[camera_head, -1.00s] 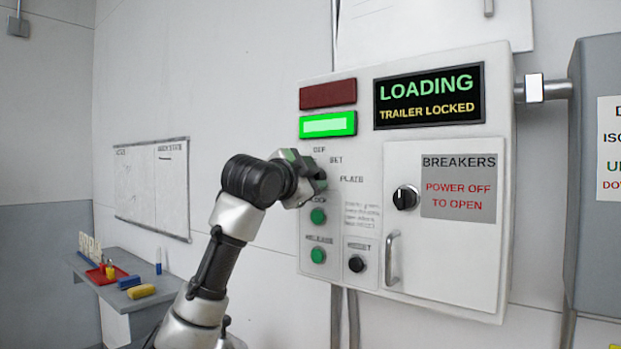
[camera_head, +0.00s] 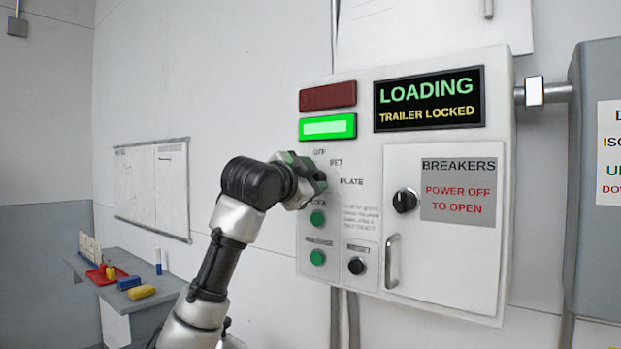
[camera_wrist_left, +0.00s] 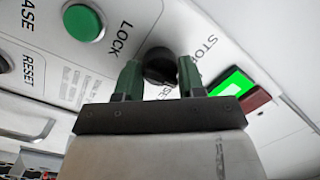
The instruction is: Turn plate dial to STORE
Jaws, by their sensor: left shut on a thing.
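The plate dial (camera_wrist_left: 160,66) is a black round knob on the pale control panel (camera_head: 345,257). It sits between the two green-tipped fingers of my left gripper (camera_wrist_left: 160,78), which is shut on it. The start of a STORE label (camera_wrist_left: 209,45) shows just beyond the dial in the left wrist view, and partly covered letters lie by the fingers. Which mark the dial points to is not clear. In the head view my left gripper (camera_head: 313,177) reaches the panel beside the PLATE label and hides most of the dial. My right gripper is not in view.
Below the dial are a green LOCK button (camera_head: 318,218), a green release button (camera_head: 317,257) and a black RESET knob (camera_head: 356,265). A lit green lamp (camera_head: 328,126) and a LOADING display (camera_head: 429,98) are above. The breaker door (camera_head: 447,265) is closed.

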